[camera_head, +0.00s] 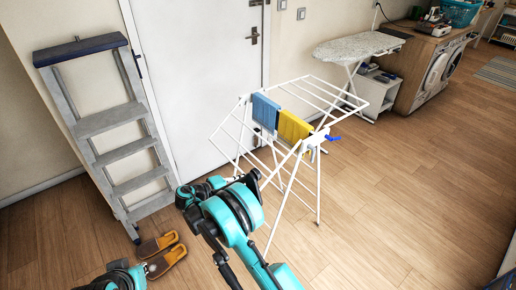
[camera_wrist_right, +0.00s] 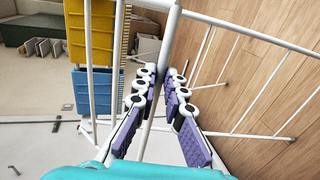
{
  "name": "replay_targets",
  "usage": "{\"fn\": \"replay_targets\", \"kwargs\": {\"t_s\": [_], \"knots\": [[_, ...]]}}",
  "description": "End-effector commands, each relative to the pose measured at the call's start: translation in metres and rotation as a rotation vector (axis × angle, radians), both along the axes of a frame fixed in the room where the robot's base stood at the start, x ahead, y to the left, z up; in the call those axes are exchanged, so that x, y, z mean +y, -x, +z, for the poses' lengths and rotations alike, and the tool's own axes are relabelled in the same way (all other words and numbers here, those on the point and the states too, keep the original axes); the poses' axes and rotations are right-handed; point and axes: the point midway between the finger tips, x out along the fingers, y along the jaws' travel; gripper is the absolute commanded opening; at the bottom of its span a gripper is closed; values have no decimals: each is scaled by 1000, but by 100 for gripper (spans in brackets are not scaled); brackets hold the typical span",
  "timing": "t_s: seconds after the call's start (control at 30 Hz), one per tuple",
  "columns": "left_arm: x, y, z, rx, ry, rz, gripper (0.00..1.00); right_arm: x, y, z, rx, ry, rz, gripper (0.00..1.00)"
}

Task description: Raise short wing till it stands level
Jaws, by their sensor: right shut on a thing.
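A white folding drying rack (camera_head: 317,181) stands on the wood floor in the head view. Its left wing (camera_head: 223,126) slopes down and to the left from the hinge side. The wing on the far right (camera_head: 345,94) is spread out and looks about level. My right gripper (camera_head: 254,181) is at the near corner of the sloping wing. In the right wrist view, its purple-padded fingers (camera_wrist_right: 157,103) are shut on a white bar of the rack (camera_wrist_right: 150,122). My left gripper is not visible; only a bit of teal and black arm shows at the bottom left.
A blue towel (camera_head: 266,111) and a yellow towel (camera_head: 293,127) hang on the rack. A stepladder (camera_head: 122,152) leans at the left, with orange slippers (camera_head: 157,245) near its foot. An ironing board (camera_head: 355,48) stands behind. The floor on the right is clear.

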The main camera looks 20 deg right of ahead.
Motion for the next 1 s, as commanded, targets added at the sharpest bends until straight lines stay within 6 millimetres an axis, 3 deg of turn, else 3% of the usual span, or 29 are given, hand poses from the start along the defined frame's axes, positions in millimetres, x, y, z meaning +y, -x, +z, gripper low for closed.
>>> {"fn": "replay_targets", "kwargs": {"t_s": [0.3,0.77,1.0], "knots": [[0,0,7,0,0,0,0,9,3,17,-1,3,-1,0],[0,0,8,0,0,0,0,12,5,20,-1,2,-2,0],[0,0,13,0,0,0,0,17,6,31,-1,3,-1,0]]}}
